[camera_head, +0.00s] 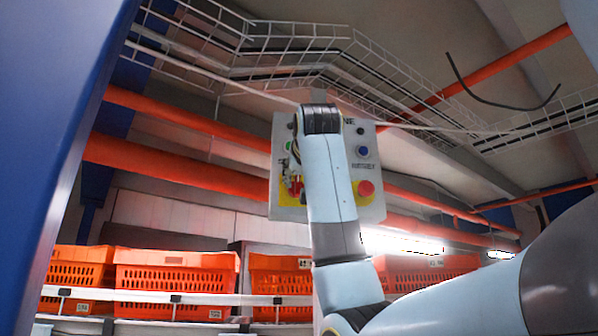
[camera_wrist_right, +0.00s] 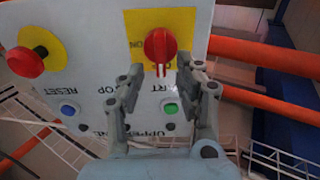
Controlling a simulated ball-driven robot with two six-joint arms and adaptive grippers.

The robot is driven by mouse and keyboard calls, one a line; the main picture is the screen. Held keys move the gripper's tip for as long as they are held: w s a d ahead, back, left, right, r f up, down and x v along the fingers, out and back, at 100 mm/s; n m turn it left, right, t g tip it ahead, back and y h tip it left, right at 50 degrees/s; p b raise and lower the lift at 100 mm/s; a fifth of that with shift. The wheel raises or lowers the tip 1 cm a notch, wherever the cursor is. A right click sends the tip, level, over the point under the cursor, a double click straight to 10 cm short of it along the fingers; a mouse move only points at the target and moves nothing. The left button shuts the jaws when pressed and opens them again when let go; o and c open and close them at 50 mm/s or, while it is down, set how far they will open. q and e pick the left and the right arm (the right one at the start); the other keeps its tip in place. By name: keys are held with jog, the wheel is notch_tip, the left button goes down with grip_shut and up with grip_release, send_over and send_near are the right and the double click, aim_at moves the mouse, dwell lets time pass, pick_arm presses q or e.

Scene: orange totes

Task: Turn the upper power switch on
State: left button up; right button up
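The grey control panel (camera_head: 352,210) hangs ahead in the head view, with my right arm across its middle. The label by the switch is partly hidden. My left gripper is not in view.
The panel also bears a red stop button (camera_wrist_right: 25,62) on yellow, a blue button (camera_wrist_right: 68,109) and a green button (camera_wrist_right: 171,107). Orange beams (camera_head: 190,180) and wire cable trays (camera_head: 290,45) run behind and above. Orange totes (camera_head: 175,258) line a shelf below.

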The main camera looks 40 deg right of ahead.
jog(key=shift+x, duration=0.95)
jog(key=shift+c, duration=0.4)
grip_shut()
